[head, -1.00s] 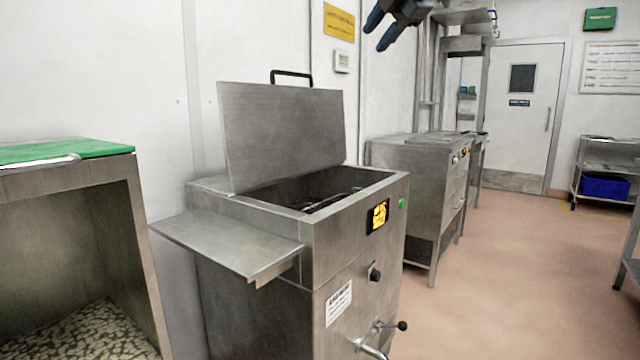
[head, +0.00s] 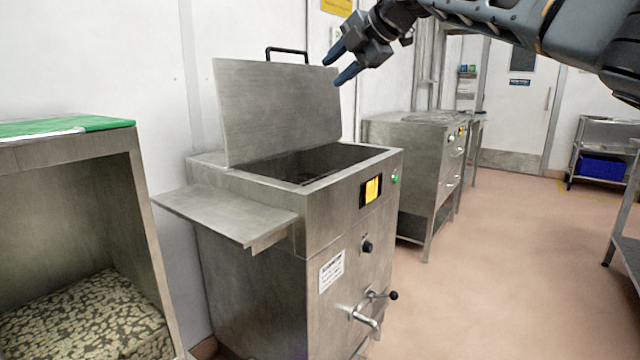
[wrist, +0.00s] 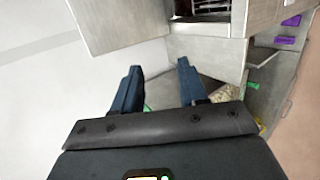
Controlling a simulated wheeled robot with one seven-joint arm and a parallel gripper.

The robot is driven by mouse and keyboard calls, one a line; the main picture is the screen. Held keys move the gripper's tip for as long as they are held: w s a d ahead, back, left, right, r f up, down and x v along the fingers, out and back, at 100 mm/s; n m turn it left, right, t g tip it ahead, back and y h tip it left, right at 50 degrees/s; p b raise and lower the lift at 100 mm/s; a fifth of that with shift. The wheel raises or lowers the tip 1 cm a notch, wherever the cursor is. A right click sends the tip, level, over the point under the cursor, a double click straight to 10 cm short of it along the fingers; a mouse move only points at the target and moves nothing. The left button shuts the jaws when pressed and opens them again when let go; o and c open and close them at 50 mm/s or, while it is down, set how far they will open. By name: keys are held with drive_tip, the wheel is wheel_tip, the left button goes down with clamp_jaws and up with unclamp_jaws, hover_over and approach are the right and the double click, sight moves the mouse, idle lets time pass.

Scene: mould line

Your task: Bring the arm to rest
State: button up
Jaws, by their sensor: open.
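My gripper (head: 339,62) is open and empty in the head view, raised at the upper middle, by the right edge of the raised lid of a steel tank. My arm reaches in from the upper right. In the wrist view my gripper (wrist: 157,75) shows two dark blue fingers spread apart with nothing between them. The steel tank (head: 335,230) stands below, with its lid (head: 275,110) up and its opening dark inside.
A steel side shelf (head: 228,214) juts from the tank's left. A steel stand (head: 130,170) with a green top is at the left. Another steel unit (head: 410,145) stands behind. Open floor (head: 500,260) lies to the right.

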drive_tip(key=s+a+f+n+g+y, duration=0.1)
drive_tip(key=s+a+f+g+y, duration=0.15)
drive_tip(key=s+a+f, duration=0.5)
drive_tip(key=s+a+f+g+y, duration=0.2)
drive_tip(key=s+a+f+y, duration=0.15)
drive_tip(key=a+f, duration=0.8)
drive_tip(key=s+a+f+m+t+y, duration=0.15)
drive_tip(key=s+f+m+y, duration=0.45)
drive_tip(key=s+f, duration=0.7)
drive_tip(key=s+d+f+m+t+h, duration=0.5)
drive_tip(key=s+d+m+h, duration=0.15)
drive_tip(key=s+d, duration=0.35)
drive_tip(key=s+d+f+m+t+h, duration=0.45)
drive_tip(key=s+d+m, duration=0.4)
drive_tip(key=s, duration=0.35)
drive_tip(key=s+d+f+m+t+h, duration=0.6)
drive_tip(key=s+d, duration=0.3)
drive_tip(key=s, duration=0.3)
drive_tip(key=s+d+r+m+g+h, duration=0.1)
drive_tip(key=s+d+r+g+h, duration=0.15)
drive_tip(key=s+d, duration=0.35)
drive_tip(key=s+d+r+m+g+h, duration=0.1)
drive_tip(key=s+d+r+g, duration=0.15)
drive_tip(key=s+d, duration=0.4)
wheel_tip(320, 180, up, 12)
drive_tip(key=s+a+p, duration=0.1)
drive_tip(key=a+p, duration=0.1)
drive_tip(key=p, duration=1)
drive_tip(key=shift+s+g, duration=0.25)
drive_tip(key=shift+g, duration=0.1)
